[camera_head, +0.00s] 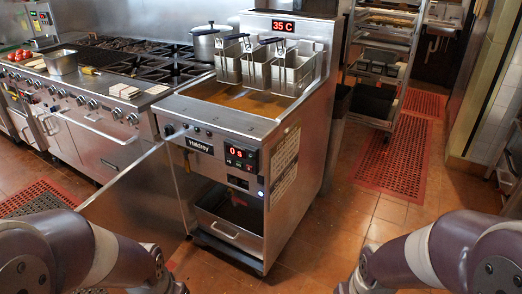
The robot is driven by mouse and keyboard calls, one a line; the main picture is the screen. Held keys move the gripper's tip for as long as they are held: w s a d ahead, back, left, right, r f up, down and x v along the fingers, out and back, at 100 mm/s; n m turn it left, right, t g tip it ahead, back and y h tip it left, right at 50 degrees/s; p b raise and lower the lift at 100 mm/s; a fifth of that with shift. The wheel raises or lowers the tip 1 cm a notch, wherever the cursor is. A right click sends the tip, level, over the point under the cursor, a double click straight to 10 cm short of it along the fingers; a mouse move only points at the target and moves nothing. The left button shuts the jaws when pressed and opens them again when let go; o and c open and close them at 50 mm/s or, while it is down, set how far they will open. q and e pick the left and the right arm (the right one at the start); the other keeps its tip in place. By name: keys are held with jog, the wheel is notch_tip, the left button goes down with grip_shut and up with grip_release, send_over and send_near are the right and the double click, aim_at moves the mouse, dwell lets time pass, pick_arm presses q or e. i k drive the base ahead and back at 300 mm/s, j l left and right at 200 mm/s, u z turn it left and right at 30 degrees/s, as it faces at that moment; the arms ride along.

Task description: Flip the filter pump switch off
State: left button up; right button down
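The steel fryer (235,115) stands in the middle, with a red "35 C" display at its top back. Its front panel (241,158) carries a red "0 s" display and small buttons. Just below is a small dark switch-like part (238,182), and a small blue light (261,192) shows to its right. Which part is the filter pump switch, and its position, I cannot tell at this size. My two arms come in at the bottom left and bottom right, apart from the fryer. Both grippers lie outside the picture.
The fryer's cabinet door (130,195) stands open to the left. A steel pan (228,232) sits low in the open cabinet. Baskets (262,65) hang over the oil. A range (100,85) stands left, a tray rack (385,60) back right. Tiled floor in front is clear.

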aim_at(260, 178)
jog(key=i+z, duration=0.35)
jog(key=i, duration=0.6)
